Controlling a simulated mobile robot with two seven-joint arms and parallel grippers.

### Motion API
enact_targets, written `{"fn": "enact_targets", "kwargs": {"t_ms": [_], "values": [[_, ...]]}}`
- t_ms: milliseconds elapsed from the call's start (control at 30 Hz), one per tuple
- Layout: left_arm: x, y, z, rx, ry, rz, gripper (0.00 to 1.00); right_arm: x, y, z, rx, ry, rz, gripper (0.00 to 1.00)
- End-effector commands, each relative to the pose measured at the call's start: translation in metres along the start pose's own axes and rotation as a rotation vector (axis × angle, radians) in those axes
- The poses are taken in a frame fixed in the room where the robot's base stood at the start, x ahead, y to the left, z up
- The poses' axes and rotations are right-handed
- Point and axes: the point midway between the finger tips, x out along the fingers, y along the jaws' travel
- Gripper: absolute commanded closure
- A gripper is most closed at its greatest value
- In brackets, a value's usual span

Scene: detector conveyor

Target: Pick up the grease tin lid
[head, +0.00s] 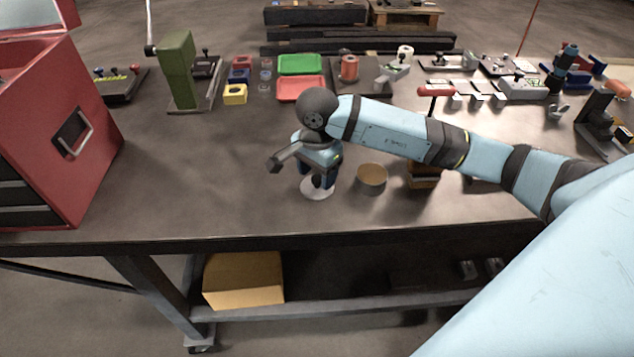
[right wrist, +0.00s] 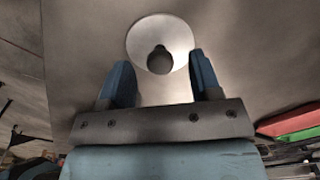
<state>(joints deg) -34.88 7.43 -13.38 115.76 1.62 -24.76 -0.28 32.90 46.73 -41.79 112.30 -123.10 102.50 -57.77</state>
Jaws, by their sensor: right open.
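The grease tin lid is a pale round disc (head: 314,193) with a dark knob, lying on the bench top. In the right wrist view the lid (right wrist: 180,33) shows with its knob (right wrist: 160,61) between the finger lines. My right gripper (head: 317,184) points down just over the lid, its blue fingers open and apart on either side of the knob. It also shows in the right wrist view (right wrist: 160,75). I cannot tell the exact height of the fingertips above the disc. An open round tin (head: 372,177) with a brownish top stands just right of the lid. My left gripper is not in view.
A red toolbox (head: 95,120) stands at the left. A green press (head: 180,70), green tray (head: 299,64) and red tray (head: 301,89) are farther back. A red-handled tool (head: 434,91) stands right of the tin. The bench left of the lid is clear.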

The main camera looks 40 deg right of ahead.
Motion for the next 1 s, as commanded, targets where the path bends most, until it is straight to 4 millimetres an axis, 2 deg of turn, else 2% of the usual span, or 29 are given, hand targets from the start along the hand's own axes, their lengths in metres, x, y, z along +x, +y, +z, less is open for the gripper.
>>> {"fn": "enact_targets", "kwargs": {"t_ms": [133,400,633,1000], "values": [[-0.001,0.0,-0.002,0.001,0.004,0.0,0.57,0.016,0.0,0.0,0.001,-0.001,0.001,0.42],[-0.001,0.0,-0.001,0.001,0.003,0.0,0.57,0.019,0.0,0.0,0.0,0.0,-0.001,0.42],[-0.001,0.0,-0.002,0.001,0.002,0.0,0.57,0.019,0.0,-0.001,0.0,0.0,-0.001,0.95],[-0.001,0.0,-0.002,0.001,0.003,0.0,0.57,0.015,0.0,-0.001,0.0,0.001,-0.001,0.95]]}}
